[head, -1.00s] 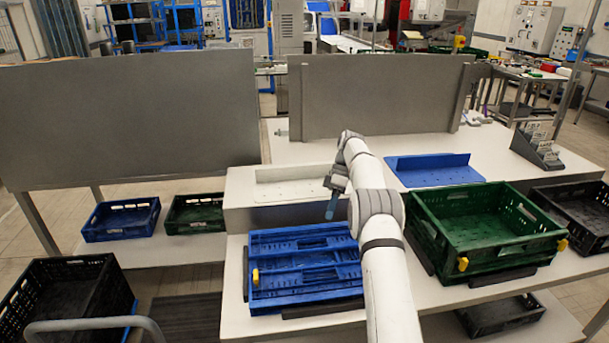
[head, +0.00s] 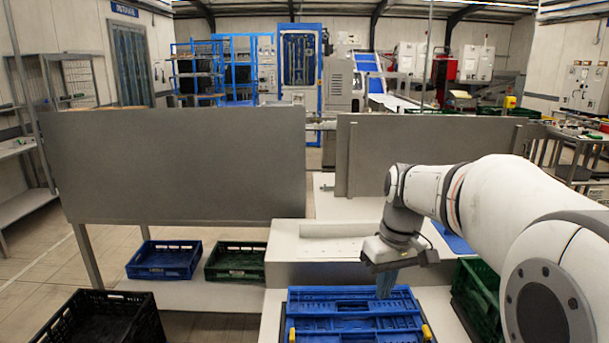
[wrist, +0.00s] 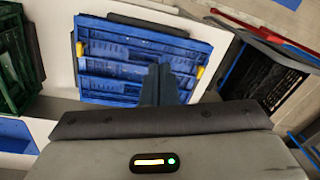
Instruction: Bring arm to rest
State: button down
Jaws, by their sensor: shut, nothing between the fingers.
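My gripper (head: 385,284) is at the end of my white arm, above the blue folded crate (head: 350,320) on the white table. I cannot tell the exact height of the fingertips over the crate. My arm reaches in from the right of the head view and hides much of the table there.
A green crate (head: 474,290) stands right of the blue one, partly behind my arm. A blue crate (head: 165,260) and a dark green crate (head: 237,262) sit on a low shelf at left. A black crate (head: 105,318) is at front left. Grey panels (head: 185,165) stand behind.

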jog(key=s+f+m+t, duration=0.1)
jog(key=s+f+m, duration=0.1)
jog(key=s, duration=0.6)
jog(key=s+f+m+t+h, duration=0.1)
jog(key=s+f+m, duration=0.1)
jog(key=s, duration=0.6)
jog(key=shift+s+f+t, duration=0.2)
jog(key=shift+f+t, duration=0.2)
jog(key=shift+f, duration=0.4)
